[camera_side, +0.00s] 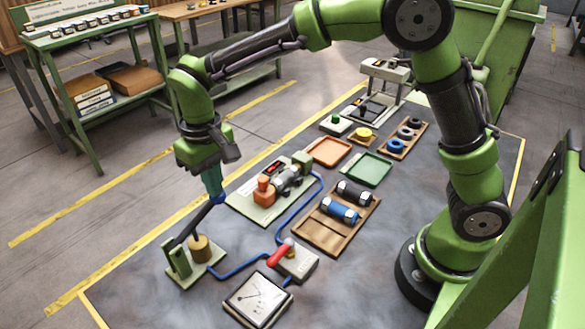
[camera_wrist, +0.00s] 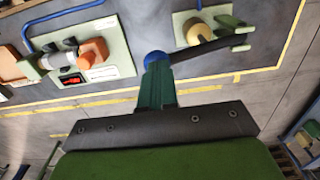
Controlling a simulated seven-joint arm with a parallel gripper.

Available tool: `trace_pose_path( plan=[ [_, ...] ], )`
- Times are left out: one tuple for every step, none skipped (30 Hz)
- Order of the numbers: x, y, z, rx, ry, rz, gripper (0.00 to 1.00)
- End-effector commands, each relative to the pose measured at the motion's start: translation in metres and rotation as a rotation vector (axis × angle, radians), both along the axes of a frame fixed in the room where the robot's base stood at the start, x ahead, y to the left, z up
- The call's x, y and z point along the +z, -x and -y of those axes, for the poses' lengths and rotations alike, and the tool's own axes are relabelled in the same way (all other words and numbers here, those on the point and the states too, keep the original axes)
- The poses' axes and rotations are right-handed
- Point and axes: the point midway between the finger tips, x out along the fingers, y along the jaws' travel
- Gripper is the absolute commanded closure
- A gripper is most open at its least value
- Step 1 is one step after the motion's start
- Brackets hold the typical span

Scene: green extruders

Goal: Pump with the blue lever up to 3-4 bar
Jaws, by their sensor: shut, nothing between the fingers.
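The hand pump has a pale green base (camera_side: 203,270), a green bracket and a brass cylinder (camera_side: 200,248). Its dark lever (camera_side: 198,220) slopes up to a blue end (camera_side: 218,199); in the wrist view the blue knob (camera_wrist: 157,58) sits at the lever's end. My gripper (camera_side: 214,190) is shut and empty, its teal fingers pointing down at the blue end. In the wrist view the fingertips (camera_wrist: 157,66) meet the knob's edge; I cannot tell whether they touch it. The square pressure gauge (camera_side: 257,299) stands at the front; its reading is too small to tell.
A valve block with a red handle (camera_side: 281,254) stands behind the gauge, joined by blue hoses (camera_side: 237,267). A green plate with an orange part (camera_side: 264,190) lies right of my gripper. A wooden tray (camera_side: 318,232) holds two cylinders. The mat's front left is clear.

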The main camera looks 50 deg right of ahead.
Motion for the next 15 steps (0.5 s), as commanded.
trace_pose_path(
  plan=[
    [0.000, 0.000, 0.001, -0.001, 0.001, 0.000, 1.00],
    [0.000, 0.000, 0.001, -0.001, 0.001, 0.000, 1.00],
    [-0.001, 0.000, 0.001, -0.001, 0.001, 0.000, 1.00],
    [-0.002, 0.000, 0.001, -0.001, 0.002, 0.000, 1.00],
    [-0.003, 0.000, 0.001, -0.001, 0.002, -0.001, 1.00],
    [-0.006, 0.000, 0.001, -0.001, 0.002, -0.002, 1.00],
    [-0.009, 0.000, 0.001, -0.001, 0.002, -0.003, 1.00],
    [-0.013, 0.000, 0.001, 0.000, 0.002, -0.003, 1.00],
    [-0.018, 0.000, 0.001, 0.000, 0.002, -0.005, 1.00],
    [-0.021, 0.000, 0.001, 0.000, 0.002, -0.004, 1.00],
    [-0.024, 0.000, 0.001, 0.000, 0.001, -0.004, 1.00],
    [-0.029, 0.001, 0.000, -0.001, 0.001, -0.004, 1.00],
    [-0.032, 0.001, 0.000, 0.000, 0.001, -0.003, 1.00],
    [-0.035, 0.001, 0.000, 0.000, 0.002, -0.004, 1.00],
    [-0.040, 0.001, 0.000, 0.001, 0.002, -0.004, 1.00]
  ],
)
